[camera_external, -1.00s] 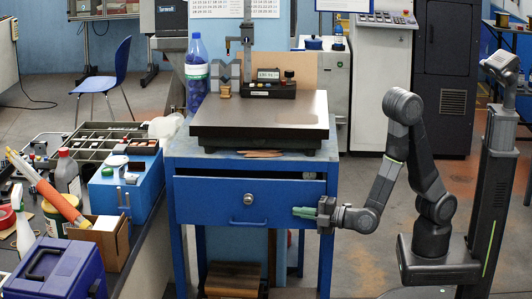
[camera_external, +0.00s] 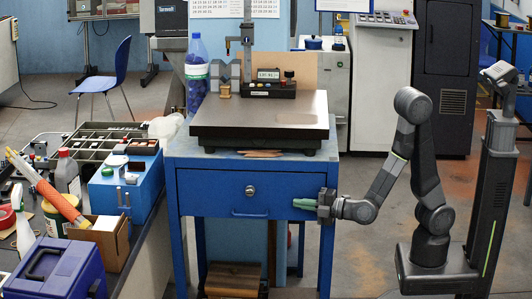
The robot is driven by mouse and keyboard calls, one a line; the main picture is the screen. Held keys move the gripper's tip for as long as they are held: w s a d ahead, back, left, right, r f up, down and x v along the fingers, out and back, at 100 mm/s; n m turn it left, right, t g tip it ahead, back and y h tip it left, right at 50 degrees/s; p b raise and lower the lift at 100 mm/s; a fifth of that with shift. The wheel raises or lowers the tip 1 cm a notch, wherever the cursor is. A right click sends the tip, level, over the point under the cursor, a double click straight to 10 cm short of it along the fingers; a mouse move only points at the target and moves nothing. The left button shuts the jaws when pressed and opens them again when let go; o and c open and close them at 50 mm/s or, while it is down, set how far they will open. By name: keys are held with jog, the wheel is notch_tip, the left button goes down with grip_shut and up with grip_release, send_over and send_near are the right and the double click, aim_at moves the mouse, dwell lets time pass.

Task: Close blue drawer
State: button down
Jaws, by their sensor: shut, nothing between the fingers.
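The blue drawer (camera_external: 215,195) sits under the top of the blue bench (camera_external: 185,152). Its front looks flush or nearly flush with the bench frame, and no dark gap shows above it. It has a round lock and a blue bar handle (camera_external: 250,213) near its lower edge. My gripper (camera_external: 297,203), with green fingers, is shut and empty. It lies sideways across the right part of the drawer front, pointing left, to the right of the handle. It appears to be against the front, but I cannot tell for sure that it touches.
A dark surface plate (camera_external: 258,118) with a measuring stand rests on the bench, beside a blue bottle (camera_external: 196,75). A cluttered worktable (camera_external: 150,240) stands to the left. Floor to the right of the bench is free around my base.

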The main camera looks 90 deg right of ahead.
jog(key=shift+d, duration=0.15)
jog(key=s+a+b, duration=0.1)
jog(key=s+a, duration=0.5)
jog(key=s, duration=0.3)
jog(key=shift+s+a, duration=0.35)
jog(key=shift+a, duration=0.05)
jog(key=shift+w, duration=0.1)
jog(key=w+d, duration=0.6)
jog(key=w, duration=0.3)
jog(key=shift+w+d+p, duration=0.25)
jog(key=shift+d+p, duration=0.05)
jog(key=shift+p, duration=0.15)
